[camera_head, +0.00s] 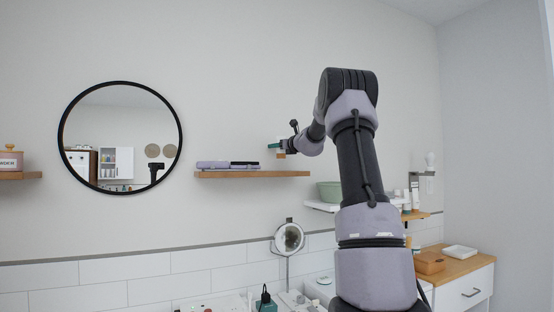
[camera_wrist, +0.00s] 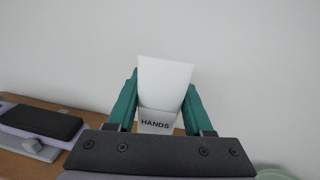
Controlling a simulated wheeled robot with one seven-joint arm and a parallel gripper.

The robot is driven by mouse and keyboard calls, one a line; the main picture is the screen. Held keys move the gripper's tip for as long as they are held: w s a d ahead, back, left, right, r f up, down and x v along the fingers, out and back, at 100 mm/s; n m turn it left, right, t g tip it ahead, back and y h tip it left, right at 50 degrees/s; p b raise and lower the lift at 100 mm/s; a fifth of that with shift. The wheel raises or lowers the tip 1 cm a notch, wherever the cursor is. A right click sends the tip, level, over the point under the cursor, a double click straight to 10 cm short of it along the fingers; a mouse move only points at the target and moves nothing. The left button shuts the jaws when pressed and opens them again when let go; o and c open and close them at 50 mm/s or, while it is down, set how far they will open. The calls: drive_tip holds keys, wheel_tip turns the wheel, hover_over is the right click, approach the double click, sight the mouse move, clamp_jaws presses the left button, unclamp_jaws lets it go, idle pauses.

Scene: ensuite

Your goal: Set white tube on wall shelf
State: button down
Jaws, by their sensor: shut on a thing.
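The white tube (camera_wrist: 164,82) is upright between the green fingers of my gripper (camera_wrist: 158,105) in the wrist view. It has a label reading HANDS near its lower end. My gripper is shut on it. In the head view my gripper (camera_head: 278,147) is small and partly hidden by the wrist, above the right part of the wooden wall shelf (camera_head: 255,174). The shelf also shows at the left in the wrist view (camera_wrist: 25,162). I cannot tell whether the tube's lower end touches the shelf.
A purple and black device (camera_head: 228,165) lies on the shelf's left and middle part. A green bowl (camera_head: 329,191) stands on a white shelf (camera_head: 321,206) lower to the right. A round mirror (camera_head: 120,138) hangs at the left. The shelf's right end looks bare.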

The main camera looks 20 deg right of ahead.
wheel_tip(320, 180, down, 4)
drive_tip(key=shift+f, duration=0.1)
drive_tip(key=shift+w+f, duration=0.2)
drive_tip(key=shift+f, duration=0.1)
drive_tip(key=shift+f, duration=0.1)
drive_tip(key=shift+f, duration=0.1)
drive_tip(key=shift+c, duration=1.5)
unclamp_jaws()
